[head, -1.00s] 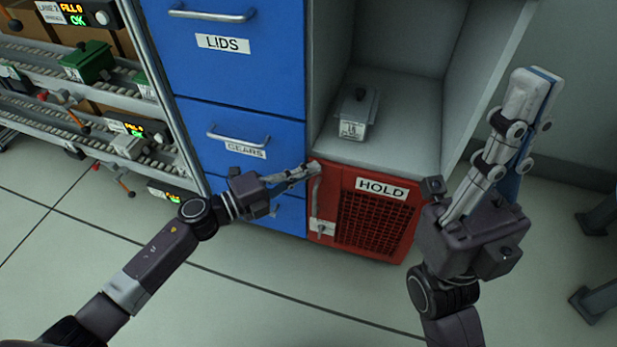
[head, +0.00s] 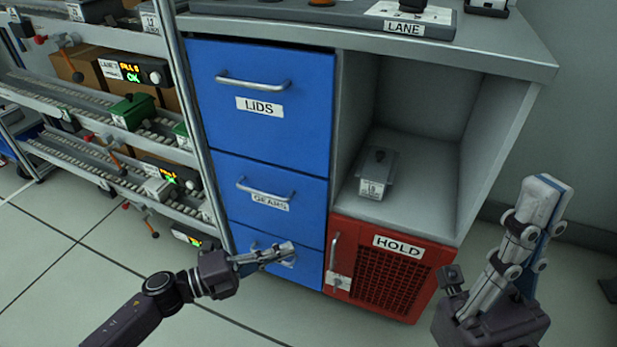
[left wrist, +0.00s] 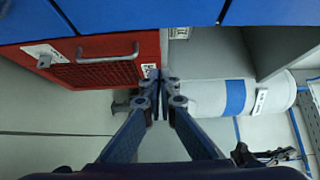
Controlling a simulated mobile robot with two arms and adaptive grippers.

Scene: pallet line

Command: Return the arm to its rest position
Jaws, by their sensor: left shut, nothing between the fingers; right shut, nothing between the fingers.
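My left gripper (head: 288,247) is shut and empty. In the head view it is in front of the lowest blue drawer (head: 262,243), left of the red HOLD door (head: 385,272); I cannot tell the gap between them. My right gripper (head: 548,185) is shut and empty, pointing up at the right of the head view, to the right of the red door.
A grey lidded box (head: 375,175) stands in the open compartment (head: 425,205) above the red door. Blue drawers marked LIDS (head: 262,130) and GEARS (head: 285,222) have protruding handles. A roller rack (head: 100,165) stands at left. The tiled floor (head: 60,265) in front is clear.

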